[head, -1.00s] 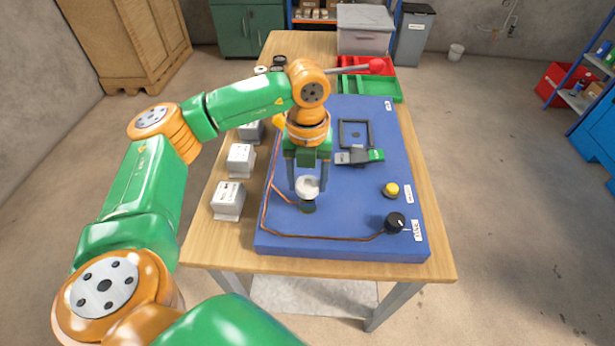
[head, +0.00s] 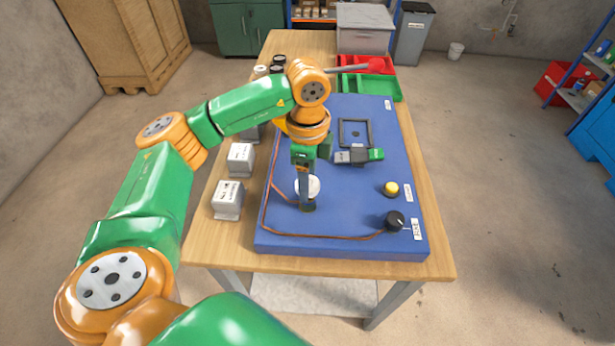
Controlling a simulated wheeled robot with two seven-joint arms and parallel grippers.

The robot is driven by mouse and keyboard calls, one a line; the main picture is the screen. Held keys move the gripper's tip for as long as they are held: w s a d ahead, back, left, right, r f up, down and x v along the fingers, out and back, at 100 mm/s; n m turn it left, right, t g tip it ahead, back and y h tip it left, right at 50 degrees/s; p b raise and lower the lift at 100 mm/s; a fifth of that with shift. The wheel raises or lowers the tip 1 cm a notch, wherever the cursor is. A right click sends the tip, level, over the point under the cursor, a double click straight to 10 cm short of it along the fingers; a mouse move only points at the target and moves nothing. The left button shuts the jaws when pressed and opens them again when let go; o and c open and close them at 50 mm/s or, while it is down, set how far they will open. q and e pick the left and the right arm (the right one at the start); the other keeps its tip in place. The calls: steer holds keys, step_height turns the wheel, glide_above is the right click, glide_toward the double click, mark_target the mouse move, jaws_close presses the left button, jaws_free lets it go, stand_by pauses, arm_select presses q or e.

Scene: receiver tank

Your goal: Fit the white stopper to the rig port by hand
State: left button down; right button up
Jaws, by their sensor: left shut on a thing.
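The white stopper (head: 314,187) is a round white cap, partly hidden behind a finger of my left gripper (head: 305,191). My left gripper points down and is shut on the stopper. The rig port (head: 308,206) is a dark green fitting on the blue rig board (head: 340,220), right under the stopper. The stopper sits at the top of the port; I cannot tell how deep it is seated. My right gripper is not in view.
The board carries a yellow button (head: 391,189), a black knob (head: 395,221), a green-handled clamp (head: 360,156) and a black frame (head: 355,133). Grey labelled blocks (head: 228,199) stand along the left table edge. Red (head: 366,66) and green (head: 370,87) trays lie at the back.

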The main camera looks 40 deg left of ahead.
arm_select(q)
steer(key=shift+f+b, duration=0.3)
steer(key=shift+f, duration=0.1)
stand_by(0.3)
